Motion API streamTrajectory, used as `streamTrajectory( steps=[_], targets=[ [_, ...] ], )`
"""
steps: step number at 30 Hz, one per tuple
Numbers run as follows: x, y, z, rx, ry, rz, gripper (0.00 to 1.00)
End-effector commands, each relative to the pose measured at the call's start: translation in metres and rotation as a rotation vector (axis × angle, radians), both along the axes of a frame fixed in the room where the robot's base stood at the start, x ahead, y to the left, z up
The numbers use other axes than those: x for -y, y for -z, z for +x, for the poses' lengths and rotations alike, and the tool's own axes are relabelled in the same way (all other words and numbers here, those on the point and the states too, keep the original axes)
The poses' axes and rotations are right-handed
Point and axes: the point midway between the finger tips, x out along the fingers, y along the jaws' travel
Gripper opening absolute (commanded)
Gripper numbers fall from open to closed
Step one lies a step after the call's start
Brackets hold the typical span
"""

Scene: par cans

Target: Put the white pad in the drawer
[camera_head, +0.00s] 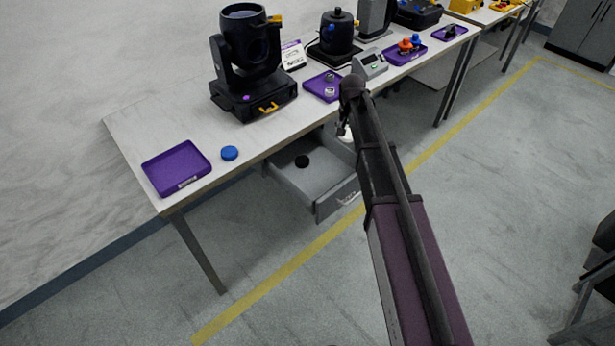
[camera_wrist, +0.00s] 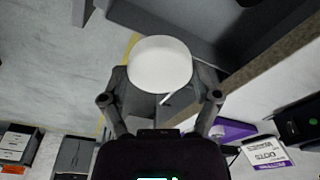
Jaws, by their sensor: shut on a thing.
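The white pad (camera_wrist: 160,62) is a round, thick white disc, large in the middle of the wrist view. My gripper (camera_wrist: 160,82) is shut on it, with one finger on each side. In the head view a bit of the white pad (camera_head: 346,133) shows beside my arm, at the drawer's right side; my arm hides most of my gripper and the pad. The grey drawer (camera_head: 333,200) is pulled open under the table. I cannot tell how high the pad is above the drawer floor.
The table (camera_head: 130,125) above the drawer carries a purple tray (camera_head: 177,168), a blue disc (camera_head: 229,153), a black moving-head lamp (camera_head: 248,60) and another purple tray (camera_head: 322,86). The table's front edge overhangs the drawer's back. The floor in front is clear.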

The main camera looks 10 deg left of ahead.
Motion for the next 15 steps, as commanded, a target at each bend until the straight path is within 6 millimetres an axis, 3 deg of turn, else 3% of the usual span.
streamTrajectory(
  steps=[1,6,15],
  targets=[
    [-0.004,0.018,-0.002,0.000,-0.008,0.000,0.55],
    [-0.014,0.045,-0.005,0.000,-0.031,0.000,0.55],
    [-0.026,0.072,-0.010,0.000,-0.062,0.001,0.55]
  ],
)
